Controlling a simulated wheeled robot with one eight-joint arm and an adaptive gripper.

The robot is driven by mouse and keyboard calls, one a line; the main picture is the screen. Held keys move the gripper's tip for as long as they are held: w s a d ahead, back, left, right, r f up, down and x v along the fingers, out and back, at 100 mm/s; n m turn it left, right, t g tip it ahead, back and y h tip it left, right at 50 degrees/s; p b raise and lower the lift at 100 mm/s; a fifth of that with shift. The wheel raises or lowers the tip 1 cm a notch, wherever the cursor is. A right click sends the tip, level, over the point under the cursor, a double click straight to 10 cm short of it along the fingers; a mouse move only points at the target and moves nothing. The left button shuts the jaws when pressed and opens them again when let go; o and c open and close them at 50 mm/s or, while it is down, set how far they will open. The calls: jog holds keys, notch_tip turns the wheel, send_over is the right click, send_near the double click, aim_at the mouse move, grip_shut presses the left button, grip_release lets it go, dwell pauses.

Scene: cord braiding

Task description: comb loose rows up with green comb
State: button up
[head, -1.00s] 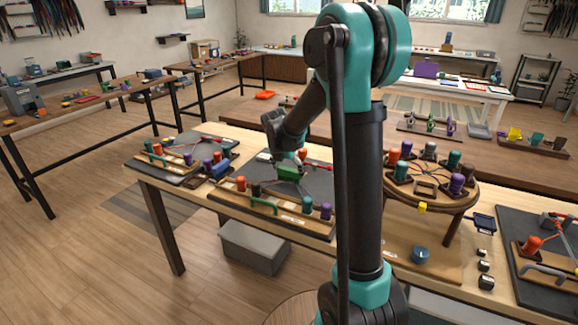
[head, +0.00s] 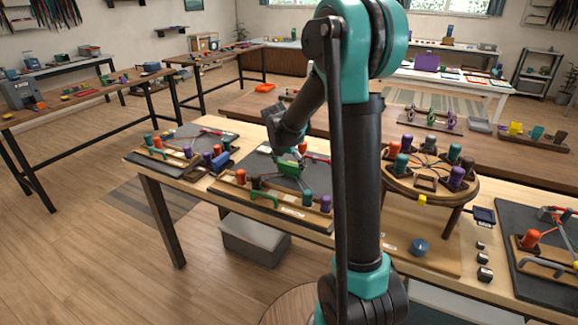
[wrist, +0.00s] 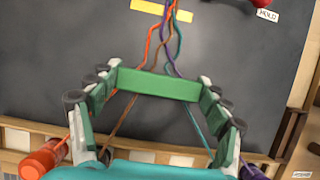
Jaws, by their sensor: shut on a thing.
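My gripper (wrist: 158,110) is shut on the green comb (wrist: 160,84), which spans between its fingers above a dark board (wrist: 60,60). Orange, purple, teal and brown cords (wrist: 168,45) run close together at the top of the wrist view, pass behind the comb and spread apart below it. Whether the comb's teeth sit between the cords cannot be told. An orange spool (wrist: 42,158) is at lower left, a purple one (wrist: 252,173) at lower right. In the head view, the comb (head: 289,165) is over the middle board, beyond its row of spools.
A green curved handle (head: 262,197) stands by the spools. A round braiding stand (head: 430,180) is to the right; another cord board (head: 185,145) is to the left.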

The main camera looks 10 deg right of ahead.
jog(key=shift+w+d, duration=0.15)
jog(key=shift+w, duration=0.1)
jog(key=shift+w+d, duration=0.5)
jog(key=shift+w, duration=0.2)
jog(key=shift+w+d, duration=0.5)
jog(key=shift+w, duration=0.2)
jog(key=shift+r, duration=0.15)
notch_tip(320, 180, up, 9)
jog(key=shift+s+a, duration=0.3)
jog(key=shift+s, duration=0.15)
dwell(0.4)
